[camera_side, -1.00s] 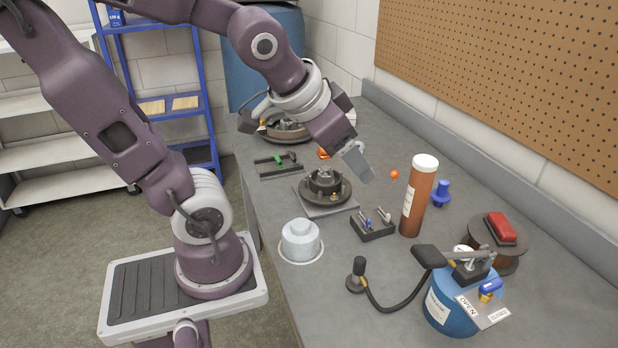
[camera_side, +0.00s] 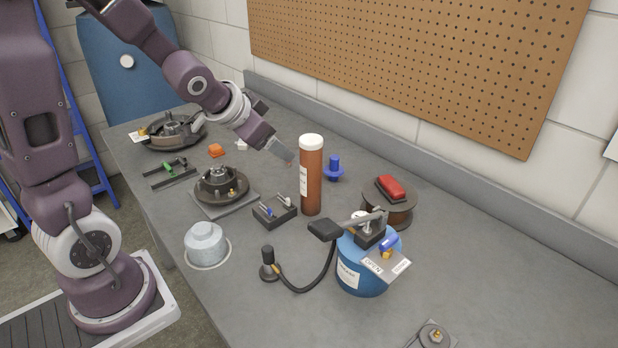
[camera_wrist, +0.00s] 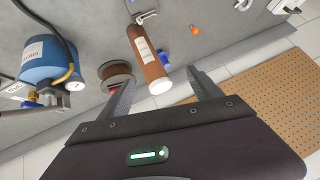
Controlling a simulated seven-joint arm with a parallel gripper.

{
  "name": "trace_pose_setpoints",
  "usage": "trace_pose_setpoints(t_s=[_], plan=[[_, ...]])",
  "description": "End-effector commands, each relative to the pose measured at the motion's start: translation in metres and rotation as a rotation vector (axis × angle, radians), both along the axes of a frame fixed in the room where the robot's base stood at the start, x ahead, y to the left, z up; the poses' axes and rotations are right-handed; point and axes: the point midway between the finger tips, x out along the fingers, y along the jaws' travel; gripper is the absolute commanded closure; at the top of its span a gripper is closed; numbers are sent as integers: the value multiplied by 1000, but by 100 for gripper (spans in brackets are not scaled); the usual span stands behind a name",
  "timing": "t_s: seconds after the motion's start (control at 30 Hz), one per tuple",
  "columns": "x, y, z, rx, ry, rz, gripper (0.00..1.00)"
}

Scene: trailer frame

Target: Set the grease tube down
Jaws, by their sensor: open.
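The grease tube, an orange-brown cylinder with a white cap and a white label (camera_side: 311,180), stands upright on the grey bench (camera_side: 470,265). My gripper (camera_side: 283,152) is just left of its upper part in the side view, with its fingers angled down; their exact gap in depth is hard to tell. In the wrist view the tube (camera_wrist: 147,55) appears between the two spread fingers, its cap toward me. The jaws are open with nothing held. The tube's base is visible on the bench in the side view.
A blue plug (camera_side: 334,169) stands right of the tube, and a small dark tray of tools (camera_side: 275,211) lies to its left. A hub on a plate (camera_side: 221,186), a blue canister (camera_side: 362,270) with a hose and a spool (camera_side: 389,208) are nearby. The bench's front right is mostly clear.

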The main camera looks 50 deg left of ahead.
Motion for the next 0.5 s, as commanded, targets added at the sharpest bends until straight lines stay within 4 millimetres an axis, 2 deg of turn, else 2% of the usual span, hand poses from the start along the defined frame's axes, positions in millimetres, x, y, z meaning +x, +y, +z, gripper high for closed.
trace_pose_setpoints(t_s=[0.03, 0.1, 0.2, 0.3, 0.37, 0.5], plan=[[18, 16, -30, -2, -7, -26, 26], [38, 28, -65, -23, -51, -82, 26], [51, 34, -104, -79, -114, -146, 26], [54, 32, -132, -151, -179, -188, 26], [60, 27, -132, -199, -260, -214, 26], [71, 20, -117, -264, -411, -245, 26]])
